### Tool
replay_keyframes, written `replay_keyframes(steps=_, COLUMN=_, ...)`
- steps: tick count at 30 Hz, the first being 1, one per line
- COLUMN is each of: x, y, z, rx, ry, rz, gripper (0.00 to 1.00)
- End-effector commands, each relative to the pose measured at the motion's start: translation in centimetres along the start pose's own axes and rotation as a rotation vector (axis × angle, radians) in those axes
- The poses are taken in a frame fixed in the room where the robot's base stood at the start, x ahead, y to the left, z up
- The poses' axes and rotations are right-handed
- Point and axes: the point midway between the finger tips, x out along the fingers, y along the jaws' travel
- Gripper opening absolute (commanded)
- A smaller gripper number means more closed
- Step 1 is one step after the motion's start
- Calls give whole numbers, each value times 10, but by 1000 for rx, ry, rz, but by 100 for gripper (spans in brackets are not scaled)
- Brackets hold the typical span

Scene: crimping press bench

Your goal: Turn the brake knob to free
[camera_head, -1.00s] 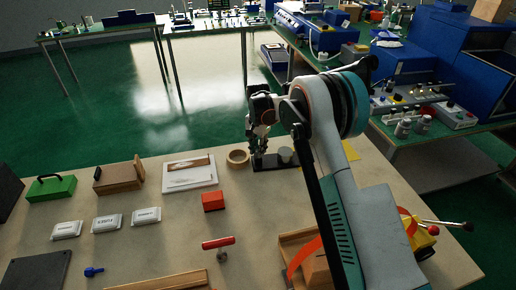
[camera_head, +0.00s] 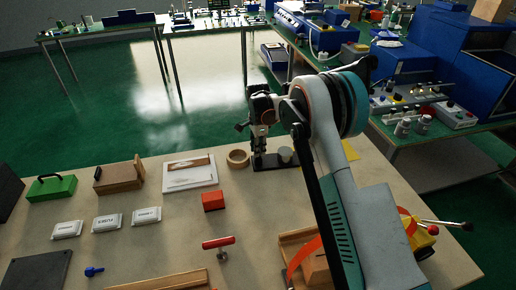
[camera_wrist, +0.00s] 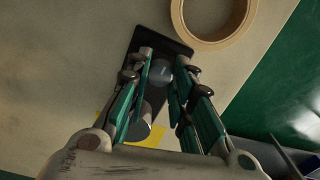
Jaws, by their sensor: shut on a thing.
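The brake unit has a dark base plate (camera_head: 262,167) lying on the bench. A grey round knob (camera_wrist: 160,72) on that plate sits between my fingertips in the wrist view. A grey cylinder (camera_head: 285,155) stands at the plate's right end, and it shows partly behind my left finger in the wrist view (camera_wrist: 146,118). My gripper (camera_head: 261,150) points down over the plate, its fingers around the knob and shut on it; its fingertips also show in the wrist view (camera_wrist: 164,65). I cannot read any marking for free.
A tan tape ring (camera_head: 238,158) lies close left of the plate. A yellow sheet (camera_head: 350,150) lies to the right. A red block (camera_head: 213,201) and a red-handled tool (camera_head: 218,243) are nearer the front. Bare bench lies between them.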

Motion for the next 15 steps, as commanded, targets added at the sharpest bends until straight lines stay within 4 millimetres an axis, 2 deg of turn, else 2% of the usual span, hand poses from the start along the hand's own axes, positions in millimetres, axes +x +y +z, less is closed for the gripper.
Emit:
replay_keyframes(steps=13, x=0, y=0, z=0, rx=9, ry=0, rz=-1, gripper=0)
replay_keyframes(steps=14, x=0, y=0, z=0, rx=9, ry=0, rz=-1, gripper=26)
replay_keyframes(steps=15, x=0, y=0, z=0, rx=9, ry=0, rz=-1, gripper=35)
